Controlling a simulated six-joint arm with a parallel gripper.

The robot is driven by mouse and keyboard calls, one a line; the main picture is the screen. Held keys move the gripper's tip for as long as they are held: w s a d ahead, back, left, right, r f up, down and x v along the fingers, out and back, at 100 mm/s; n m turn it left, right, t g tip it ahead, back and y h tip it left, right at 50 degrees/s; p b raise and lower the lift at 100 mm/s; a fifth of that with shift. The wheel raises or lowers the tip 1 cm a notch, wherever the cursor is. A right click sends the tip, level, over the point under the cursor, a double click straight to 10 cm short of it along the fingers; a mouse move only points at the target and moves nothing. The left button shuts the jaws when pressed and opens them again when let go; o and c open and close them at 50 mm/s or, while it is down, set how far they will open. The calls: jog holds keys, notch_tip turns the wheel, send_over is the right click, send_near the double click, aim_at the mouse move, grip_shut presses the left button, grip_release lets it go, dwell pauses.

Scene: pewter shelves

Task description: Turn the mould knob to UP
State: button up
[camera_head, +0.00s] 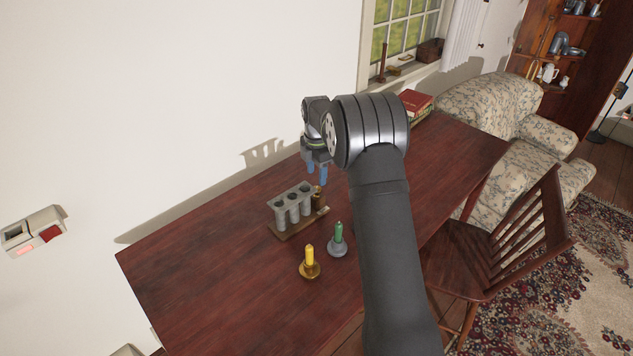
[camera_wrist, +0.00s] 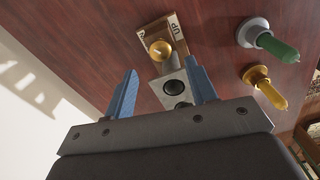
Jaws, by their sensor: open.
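The grey candle mould (camera_head: 293,204) with several tubes stands on a wooden base on the table. Its brass knob (camera_head: 319,195) is at the right end of the base; in the wrist view the knob (camera_wrist: 160,50) shows as a round brass cap. A white label reading UP (camera_wrist: 176,27) lies beside it on the base, and another pale label (camera_wrist: 141,28) is on the other side, its text unclear. Which way the knob points is hard to tell. My gripper (camera_head: 317,172) is open with blue fingers, above the knob and apart from it. In the wrist view the knob appears between the fingertips (camera_wrist: 162,66).
A green candle in a grey holder (camera_head: 338,248) and a yellow candle in a brass holder (camera_head: 310,270) stand in front of the mould. Books (camera_head: 416,102) lie at the table's far end. A wall is behind; the table's left part is clear.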

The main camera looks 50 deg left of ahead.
aim_at(317, 187)
notch_tip(317, 187, up, 12)
jog(key=shift+r, duration=0.25)
dwell(0.3)
jog(key=f+n, duration=0.2)
jog(key=f, duration=0.3)
jog(key=f+n, duration=0.2)
jog(key=f, duration=0.4)
jog(key=f+n, duration=0.2)
jog(key=f, duration=0.4)
jog(key=shift+w+f, duration=0.2)
jog(key=shift+f, duration=0.05)
jog(key=c, duration=1)
